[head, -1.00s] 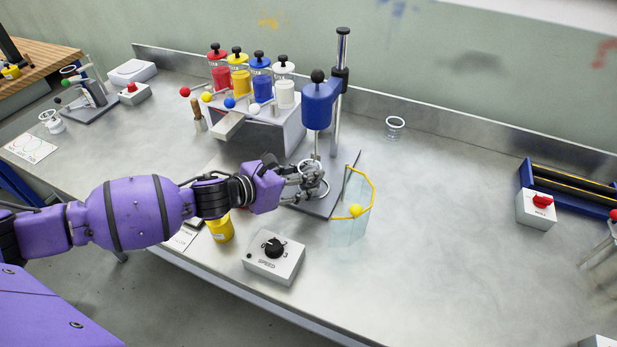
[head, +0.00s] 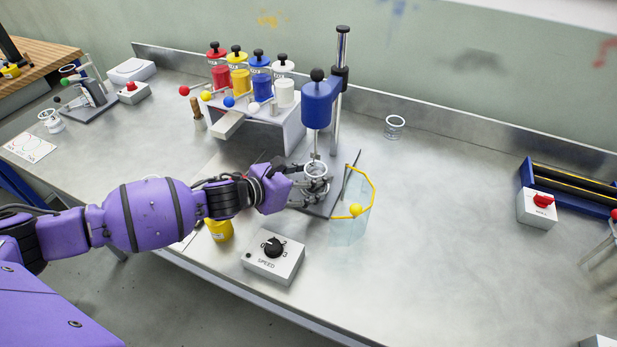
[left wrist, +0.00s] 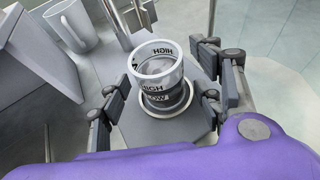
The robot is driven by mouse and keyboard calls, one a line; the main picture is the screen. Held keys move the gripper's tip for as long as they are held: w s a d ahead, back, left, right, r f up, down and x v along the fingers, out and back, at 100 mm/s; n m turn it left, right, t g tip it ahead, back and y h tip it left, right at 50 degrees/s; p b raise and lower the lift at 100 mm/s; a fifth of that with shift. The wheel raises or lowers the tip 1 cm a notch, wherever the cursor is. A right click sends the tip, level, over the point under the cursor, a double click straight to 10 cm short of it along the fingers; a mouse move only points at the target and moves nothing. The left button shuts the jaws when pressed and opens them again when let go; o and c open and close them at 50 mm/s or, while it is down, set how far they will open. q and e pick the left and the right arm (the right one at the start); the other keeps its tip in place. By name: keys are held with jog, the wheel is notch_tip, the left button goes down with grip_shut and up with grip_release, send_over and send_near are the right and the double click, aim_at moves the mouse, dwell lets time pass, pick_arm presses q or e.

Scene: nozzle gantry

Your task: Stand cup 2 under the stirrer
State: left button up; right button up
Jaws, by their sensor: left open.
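A clear cup (left wrist: 158,72) with a white rim and HIGH and LOW marks stands upright on the grey stirrer base plate (left wrist: 145,135), within a pale ring; its number is not readable. In the head view the cup (head: 316,169) is partly hidden by my fingers. The blue stirrer head (head: 318,103) is on its post above, and its metal shaft end (left wrist: 133,14) shows just beyond the cup. My left gripper (head: 314,186) is open, with fingers on both sides of the cup; in the wrist view gaps show between fingers and cup.
A yellow-edged clear guard (head: 352,215) stands right of the base plate. The speed box (head: 273,258) and a yellow cup (head: 220,228) are in front. A dispenser rack (head: 290,125) is behind left.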

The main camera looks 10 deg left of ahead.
pick_arm(q)
jog(key=shift+r, duration=0.1)
jog(key=shift+r, duration=0.25)
jog(key=v, duration=1.1)
jog(key=shift+s+a, duration=0.25)
jog(key=shift+s, duration=0.05)
